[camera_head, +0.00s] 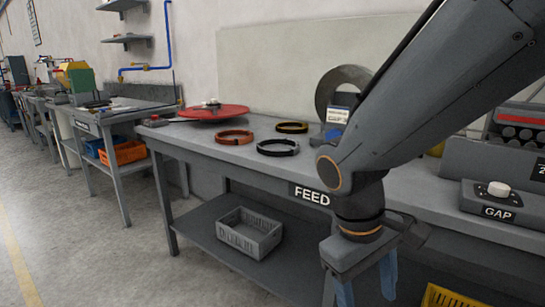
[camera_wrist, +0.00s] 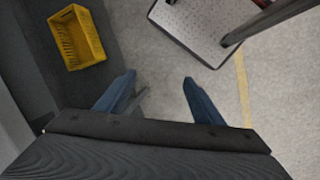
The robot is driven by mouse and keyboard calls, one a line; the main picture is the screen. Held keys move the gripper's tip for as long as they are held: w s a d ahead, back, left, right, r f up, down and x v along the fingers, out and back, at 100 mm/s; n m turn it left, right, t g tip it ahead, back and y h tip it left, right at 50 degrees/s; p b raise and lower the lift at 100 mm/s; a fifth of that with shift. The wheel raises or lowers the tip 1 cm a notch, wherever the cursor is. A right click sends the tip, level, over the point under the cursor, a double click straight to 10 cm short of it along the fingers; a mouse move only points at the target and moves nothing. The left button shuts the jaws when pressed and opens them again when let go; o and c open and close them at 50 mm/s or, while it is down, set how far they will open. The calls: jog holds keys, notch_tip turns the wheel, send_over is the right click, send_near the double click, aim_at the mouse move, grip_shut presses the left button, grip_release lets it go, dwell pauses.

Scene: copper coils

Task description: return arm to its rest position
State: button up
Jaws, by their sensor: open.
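My gripper (camera_head: 366,285) hangs from my grey arm in front of the bench marked FEED, with its blue fingers pointing down. In the wrist view my gripper (camera_wrist: 158,88) has its two blue fingers spread apart, open, with nothing between them but the floor. On the feed bench (camera_head: 190,139) lie an orange ring (camera_head: 234,137), a black ring (camera_head: 278,148) and a dark yellow ring (camera_head: 292,127). My arm crosses the right of the head view and hides part of the bench.
A grey crate (camera_head: 248,233) stands on the bench's lower shelf. A yellow crate (camera_wrist: 80,38) lies at the upper left in the wrist view. A red disc (camera_head: 210,113) sits on the bench, and a GAP box (camera_head: 497,203) is at right. Floor at left is clear.

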jog(key=a+r+m+y, duration=0.1)
jog(key=a+m+y, duration=0.25)
jog(key=a, duration=0.25)
jog(key=d+r+m+p, duration=0.2)
jog(key=d+r+p, duration=0.6)
jog(key=p, duration=0.7)
jog(key=shift+s+d+t+h, duration=0.3)
jog(key=shift+s+d+h, duration=0.05)
jog(key=shift+s+d, duration=0.15)
jog(key=shift+f, duration=0.1)
